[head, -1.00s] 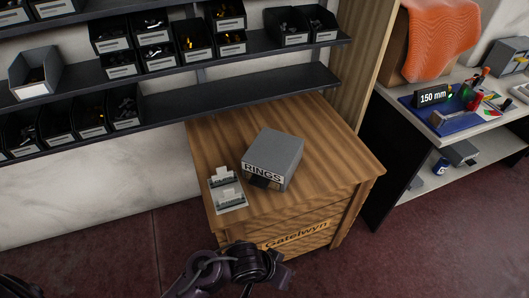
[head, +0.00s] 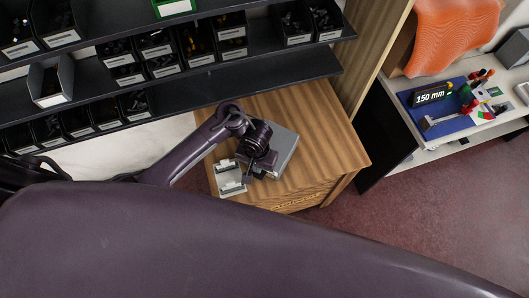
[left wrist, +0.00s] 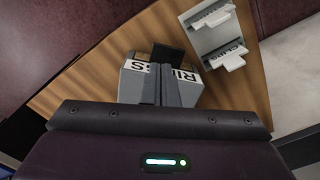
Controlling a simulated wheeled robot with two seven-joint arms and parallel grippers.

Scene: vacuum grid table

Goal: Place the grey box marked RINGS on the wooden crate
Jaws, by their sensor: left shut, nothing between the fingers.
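The grey box marked RINGS (head: 285,146) rests on top of the wooden crate (head: 318,118). In the left wrist view the box (left wrist: 132,86) shows its white label upside down, with a dark part at the label edge, and the crate top (left wrist: 88,78) around it. My left gripper (head: 257,168) is over the label end of the box and hides much of it in the head view. In the left wrist view its fingers (left wrist: 163,84) are together in front of the label, with nothing between them. I cannot tell whether they touch the box. My right gripper is not in view.
Dark shelves with bins (head: 215,82) run behind. A bench with a blue mat (head: 425,112) and a 150 mm display (head: 431,95) is at right. The crate's right side is clear.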

